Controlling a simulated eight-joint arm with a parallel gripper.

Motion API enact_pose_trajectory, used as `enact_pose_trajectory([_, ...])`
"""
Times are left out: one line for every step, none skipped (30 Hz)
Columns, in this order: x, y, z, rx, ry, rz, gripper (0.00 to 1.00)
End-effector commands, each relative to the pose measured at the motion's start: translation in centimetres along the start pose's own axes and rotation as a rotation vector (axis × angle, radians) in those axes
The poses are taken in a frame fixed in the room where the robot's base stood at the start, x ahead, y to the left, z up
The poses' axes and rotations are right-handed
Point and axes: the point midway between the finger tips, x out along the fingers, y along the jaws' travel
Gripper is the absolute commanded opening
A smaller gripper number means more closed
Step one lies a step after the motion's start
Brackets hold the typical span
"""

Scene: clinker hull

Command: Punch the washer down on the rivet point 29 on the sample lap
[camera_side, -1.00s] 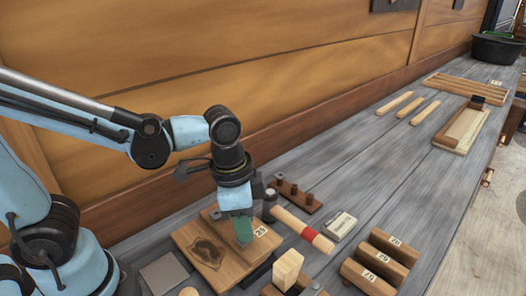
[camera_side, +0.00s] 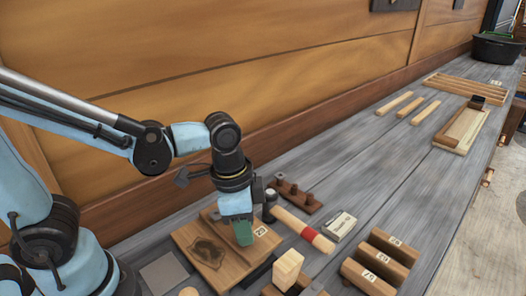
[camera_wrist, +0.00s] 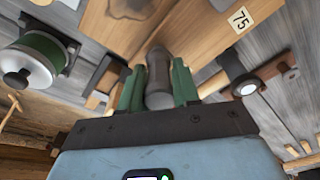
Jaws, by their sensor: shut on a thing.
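My gripper (camera_side: 243,232) is low over the pale wooden sample lap (camera_side: 262,243), which has a number tag. In the wrist view my gripper's green fingers (camera_wrist: 158,88) are shut on a dark grey cylindrical punch (camera_wrist: 159,72). The punch points away from the wrist towards the lap wood (camera_wrist: 205,27). The tag (camera_wrist: 240,19) reads like 75 there; in the side view it is too small to read surely. I cannot make out the washer or the rivet point. The punch's tip is hidden, so I cannot tell whether it touches.
Numbered wooden blocks (camera_side: 373,270) stand at the front right, a peg rack (camera_side: 295,195) behind.

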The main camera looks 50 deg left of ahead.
Motion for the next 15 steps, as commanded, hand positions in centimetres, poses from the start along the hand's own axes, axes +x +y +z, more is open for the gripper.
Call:
enact_pose_trajectory([0.03,0.00,-0.01,0.000,0.000,0.000,0.00])
enact_pose_trajectory([0.07,0.00,-0.01,0.000,0.000,0.000,0.00])
enact_pose_trajectory([0.12,0.00,0.00,0.000,0.000,0.000,0.00])
enact_pose_trajectory([0.17,-0.01,0.00,0.000,0.000,0.000,0.00])
enact_pose_trajectory([0.23,0.00,0.00,0.000,0.000,0.000,0.00])
enact_pose_trajectory([0.31,0.00,0.01,0.000,0.000,0.000,0.00])
enact_pose_trajectory([0.28,0.00,0.01,0.000,0.000,0.000,0.00])
enact_pose_trajectory([0.28,0.00,0.01,0.000,0.001,0.000,0.00])
enact_pose_trajectory([0.29,0.00,0.01,0.000,0.001,0.000,0.00])
enact_pose_trajectory([0.29,0.00,0.01,0.000,0.001,0.000,0.36])
enact_pose_trajectory([0.29,0.00,0.01,0.000,0.001,0.000,0.40])
enact_pose_trajectory([0.29,0.00,0.01,0.000,0.001,0.000,0.46])
enact_pose_trajectory([0.29,0.00,0.02,0.000,0.001,0.000,0.51])
enact_pose_trajectory([0.29,0.00,0.02,0.000,0.001,0.000,0.56])
enact_pose_trajectory([0.29,0.00,0.02,0.000,0.001,0.000,0.61])
